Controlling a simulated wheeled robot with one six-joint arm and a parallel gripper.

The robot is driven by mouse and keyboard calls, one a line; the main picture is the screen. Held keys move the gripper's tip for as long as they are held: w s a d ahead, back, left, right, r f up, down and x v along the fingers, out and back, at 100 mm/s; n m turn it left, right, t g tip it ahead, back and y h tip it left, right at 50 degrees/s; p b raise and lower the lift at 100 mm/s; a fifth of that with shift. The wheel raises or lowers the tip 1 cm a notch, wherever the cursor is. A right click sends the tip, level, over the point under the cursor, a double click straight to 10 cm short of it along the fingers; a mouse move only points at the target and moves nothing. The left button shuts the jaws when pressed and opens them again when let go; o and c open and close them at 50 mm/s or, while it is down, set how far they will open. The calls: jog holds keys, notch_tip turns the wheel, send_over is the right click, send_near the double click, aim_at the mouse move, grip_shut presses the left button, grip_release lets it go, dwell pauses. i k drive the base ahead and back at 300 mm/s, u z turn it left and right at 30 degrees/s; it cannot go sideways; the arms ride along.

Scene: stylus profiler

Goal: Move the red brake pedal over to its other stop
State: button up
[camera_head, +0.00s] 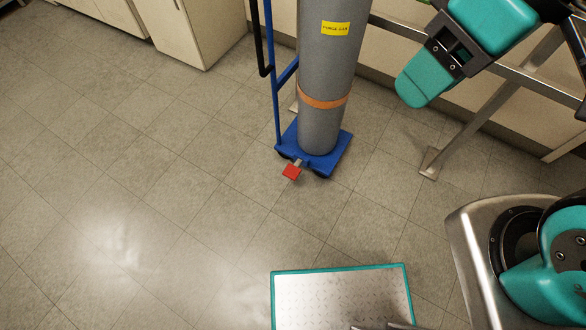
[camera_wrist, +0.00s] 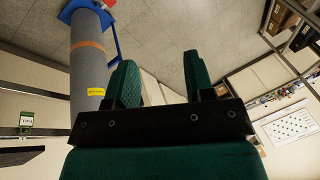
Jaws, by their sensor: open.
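The red brake pedal (camera_head: 291,171) sticks out low at the front of a blue cylinder cart (camera_head: 335,157), just above the floor. The cart carries a tall grey gas cylinder (camera_head: 322,125) with an orange band and a yellow label. My gripper (camera_head: 408,92) is at the upper right in the head view, in the air, well above the pedal and apart from it. In the wrist view its two green fingers (camera_wrist: 160,62) are spread with nothing between them.
A metal bench frame (camera_head: 470,115) with a foot on the floor stands right of the cart. Cream cabinets (camera_head: 200,30) line the back. A teal-edged metal platform (camera_head: 340,290) is at the bottom. The tiled floor left and in front of the pedal is clear.

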aim_at(292, 171)
jog(key=z, duration=1.35)
jog(key=i, duration=0.4)
jog(key=u, duration=1.5)
